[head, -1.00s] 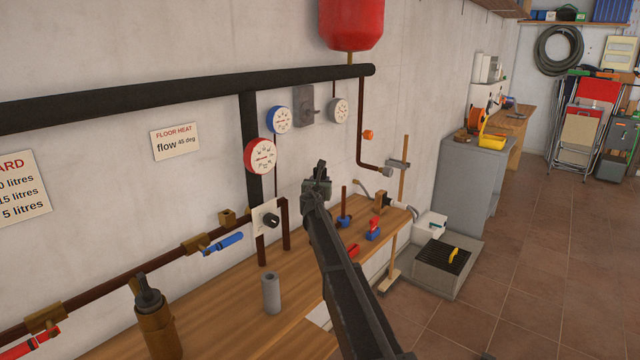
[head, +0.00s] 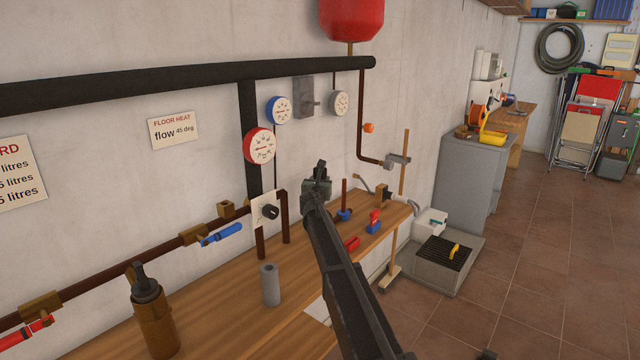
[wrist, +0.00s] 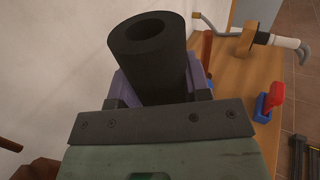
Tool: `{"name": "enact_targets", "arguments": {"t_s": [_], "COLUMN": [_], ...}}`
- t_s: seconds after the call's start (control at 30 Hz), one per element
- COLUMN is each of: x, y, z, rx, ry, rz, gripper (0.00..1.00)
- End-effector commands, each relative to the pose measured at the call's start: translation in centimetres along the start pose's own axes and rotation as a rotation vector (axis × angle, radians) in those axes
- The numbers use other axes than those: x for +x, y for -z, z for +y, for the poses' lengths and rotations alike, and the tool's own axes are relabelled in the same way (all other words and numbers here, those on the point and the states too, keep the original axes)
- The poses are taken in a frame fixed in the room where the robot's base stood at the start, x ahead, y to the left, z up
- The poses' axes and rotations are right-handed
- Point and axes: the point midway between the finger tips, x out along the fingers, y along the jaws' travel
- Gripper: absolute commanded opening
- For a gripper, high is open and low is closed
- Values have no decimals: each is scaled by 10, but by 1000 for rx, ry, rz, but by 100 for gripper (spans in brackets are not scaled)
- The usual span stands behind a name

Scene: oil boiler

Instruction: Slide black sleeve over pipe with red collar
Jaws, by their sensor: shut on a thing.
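My gripper (head: 318,186) is raised over the bench in the head view. It is shut on the black sleeve (wrist: 150,48), a hollow tube whose open end shows in the wrist view. The sleeve also shows small and dark in the head view (head: 321,170). A brown upright pipe (head: 344,191) with a blue collar at its foot stands on the bench right of my gripper. A red piece (head: 352,243) lies low beside my arm. I cannot tell whether it is the red collar, and no pipe with a red collar is clearly visible.
A grey hollow cylinder (head: 271,285) stands on the wooden bench (head: 225,310). A red and blue tool (head: 374,222) is on the bench's right part. A control plate with a knob (head: 266,210) and brown pipes are left of my gripper. A black pipe (head: 180,82) runs above.

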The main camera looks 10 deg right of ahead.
Motion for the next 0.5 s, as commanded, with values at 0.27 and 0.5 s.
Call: {"name": "enact_targets", "arguments": {"t_s": [0.27,0.5], "x": [0,0], "y": [10,17], "z": [0,0], "rx": [0,0], "ry": [0,0], "rz": [0,0], "gripper": [20,20]}}
